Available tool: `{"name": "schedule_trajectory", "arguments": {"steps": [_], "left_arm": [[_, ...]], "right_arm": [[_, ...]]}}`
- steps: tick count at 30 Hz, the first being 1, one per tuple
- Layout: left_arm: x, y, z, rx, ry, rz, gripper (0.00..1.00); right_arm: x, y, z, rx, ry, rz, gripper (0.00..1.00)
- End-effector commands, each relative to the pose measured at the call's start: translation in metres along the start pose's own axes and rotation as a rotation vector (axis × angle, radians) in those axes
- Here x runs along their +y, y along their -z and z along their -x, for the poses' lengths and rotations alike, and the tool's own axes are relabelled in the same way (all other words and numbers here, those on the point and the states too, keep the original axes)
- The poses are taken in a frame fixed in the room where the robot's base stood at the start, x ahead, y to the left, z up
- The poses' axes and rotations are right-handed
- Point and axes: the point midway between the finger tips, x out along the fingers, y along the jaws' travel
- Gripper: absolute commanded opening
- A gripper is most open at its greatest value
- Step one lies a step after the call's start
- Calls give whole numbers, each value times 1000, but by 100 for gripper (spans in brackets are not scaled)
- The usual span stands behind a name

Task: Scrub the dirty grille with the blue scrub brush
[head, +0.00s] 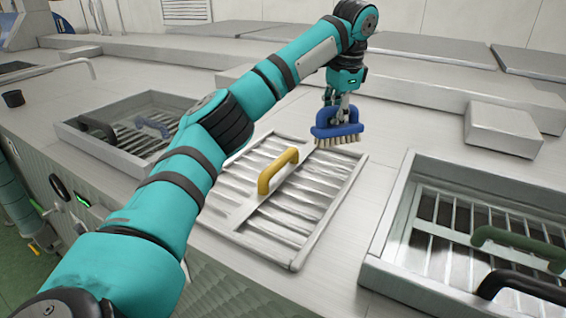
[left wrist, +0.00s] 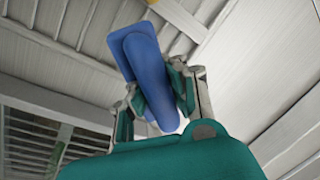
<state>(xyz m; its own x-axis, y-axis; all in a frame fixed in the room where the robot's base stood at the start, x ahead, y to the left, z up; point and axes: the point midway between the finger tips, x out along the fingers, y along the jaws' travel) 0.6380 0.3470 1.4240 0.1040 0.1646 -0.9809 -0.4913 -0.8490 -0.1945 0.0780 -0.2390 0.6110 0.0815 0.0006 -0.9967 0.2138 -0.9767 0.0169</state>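The blue scrub brush (head: 337,132) has pale bristles pointing down. My left gripper (head: 338,118) is shut on its handle and holds it at the far right corner of a grille with a yellow handle (head: 278,170). This grille (head: 300,213) lies on the counter, with pale bars and grey streaks. I cannot tell whether the bristles touch it. In the left wrist view the brush (left wrist: 145,65) sits between the fingers of the gripper (left wrist: 156,92), and its bristles are hidden. My right gripper is not in view.
A sunken bay (head: 402,205) at the right holds bars, a green handle (head: 515,243) and a black handle (head: 525,287). Another bay (head: 75,127) at the left holds a blue handle (head: 152,126) and a black one (head: 97,128). A raised grey block (head: 503,128) stands at the back right.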

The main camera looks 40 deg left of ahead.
Motion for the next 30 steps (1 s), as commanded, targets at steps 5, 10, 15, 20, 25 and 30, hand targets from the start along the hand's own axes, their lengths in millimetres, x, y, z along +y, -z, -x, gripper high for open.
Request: {"name": "schedule_trajectory", "arguments": {"steps": [5,10,15,20,25,30], "left_arm": [[-8,2,14,4,1,-3,0],[-11,3,18,3,1,-7,0],[-11,3,18,3,1,-7,0],[-11,3,18,3,1,-7,0],[-11,3,18,3,1,-7,0],[-11,3,18,3,0,-7,0]], "right_arm": [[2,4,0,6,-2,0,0],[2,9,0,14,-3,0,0],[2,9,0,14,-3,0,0],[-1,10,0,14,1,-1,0],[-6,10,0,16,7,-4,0],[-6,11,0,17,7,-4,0]]}}
